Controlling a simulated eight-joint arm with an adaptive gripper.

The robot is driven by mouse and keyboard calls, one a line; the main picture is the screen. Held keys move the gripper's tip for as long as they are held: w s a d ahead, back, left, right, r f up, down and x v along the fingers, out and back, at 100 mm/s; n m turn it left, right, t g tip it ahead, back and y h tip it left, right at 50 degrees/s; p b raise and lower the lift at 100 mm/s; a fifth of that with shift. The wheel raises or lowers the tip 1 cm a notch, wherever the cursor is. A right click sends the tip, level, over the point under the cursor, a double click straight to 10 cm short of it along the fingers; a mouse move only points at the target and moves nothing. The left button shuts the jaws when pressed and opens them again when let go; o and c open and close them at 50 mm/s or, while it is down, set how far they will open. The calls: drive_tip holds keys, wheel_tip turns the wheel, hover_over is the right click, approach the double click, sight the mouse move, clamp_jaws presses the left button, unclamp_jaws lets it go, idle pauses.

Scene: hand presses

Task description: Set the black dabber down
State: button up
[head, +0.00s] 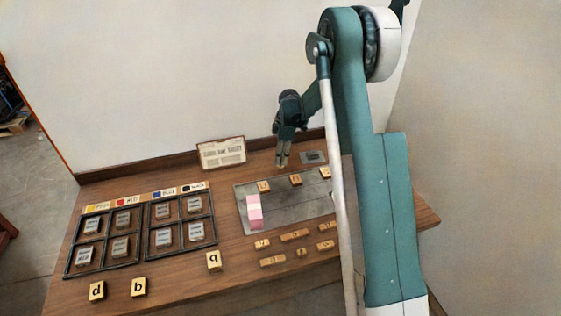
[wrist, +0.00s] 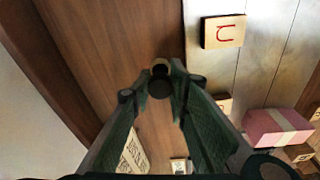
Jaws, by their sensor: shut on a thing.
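My gripper (head: 283,150) hangs near the back edge of the table, left of the small grey pad. In the wrist view its fingers (wrist: 160,84) are shut on the black dabber (wrist: 160,88), a small round piece with a dark end and a tan part. The dabber is over bare brown wood, beside the metal plate. I cannot tell whether its lower end touches the table. In the head view it is too small to make out clearly.
The grey plate (head: 285,207) carries lettered blocks and a pink block (head: 254,211). A small grey pad (head: 313,157) lies at the back right. Black-framed trays (head: 141,232) stand left, a sign (head: 222,152) behind. Lettered blocks (head: 138,287) sit in front.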

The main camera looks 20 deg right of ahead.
drive_tip(key=shift+f, duration=0.8)
drive_tip(key=shift+f, duration=0.15)
drive_tip(key=o, duration=0.9)
drive_tip(key=r, duration=0.4)
drive_tip(key=d+r, duration=0.1)
drive_tip(key=r, duration=0.7)
drive_tip(key=shift+s+d+r+p, duration=0.1)
drive_tip(key=shift+s+d+p, duration=0.1)
drive_tip(key=shift+p, duration=0.2)
